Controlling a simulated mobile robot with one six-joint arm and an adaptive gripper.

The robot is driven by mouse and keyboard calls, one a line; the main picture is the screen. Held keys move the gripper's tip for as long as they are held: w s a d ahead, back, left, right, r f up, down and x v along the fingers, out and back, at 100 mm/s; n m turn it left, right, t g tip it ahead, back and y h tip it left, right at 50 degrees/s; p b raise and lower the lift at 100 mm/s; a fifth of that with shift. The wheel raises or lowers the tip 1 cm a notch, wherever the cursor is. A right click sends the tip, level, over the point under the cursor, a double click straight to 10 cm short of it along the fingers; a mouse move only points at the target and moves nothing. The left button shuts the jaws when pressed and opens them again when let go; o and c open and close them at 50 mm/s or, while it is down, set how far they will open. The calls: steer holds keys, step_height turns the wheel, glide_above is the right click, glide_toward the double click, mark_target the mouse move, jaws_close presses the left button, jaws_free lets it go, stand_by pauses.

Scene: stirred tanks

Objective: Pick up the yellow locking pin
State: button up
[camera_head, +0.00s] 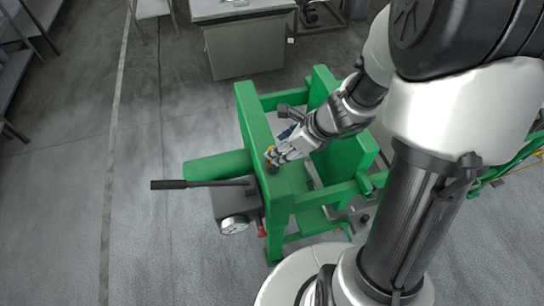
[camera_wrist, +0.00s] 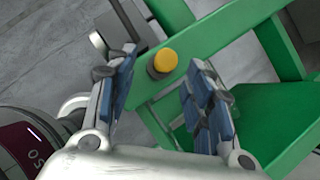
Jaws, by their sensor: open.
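The yellow locking pin (camera_wrist: 165,60) shows its round yellow top and a dark collar in the wrist view. It sits on a green beam of the frame. My gripper (camera_wrist: 158,78) is open, with one blue-padded finger on each side of the pin in the picture; nothing is held. I cannot tell how far the fingertips are from the pin.
The green frame (camera_head: 250,115) has upright posts and crossbars around my arm. A black lever (camera_head: 195,184) and a round gauge (camera_head: 235,225) stick out at its left. A grey cabinet (camera_head: 245,50) stands behind. The floor at left is clear.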

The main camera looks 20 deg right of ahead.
steer(key=b+x, duration=0.1)
steer(key=x, duration=0.2)
steer(key=b+x, duration=0.1)
steer(key=x, duration=0.2)
steer(key=shift+w+d+f, duration=0.15)
steer(key=shift+w, duration=0.15)
jaws_close()
stand_by(0.4)
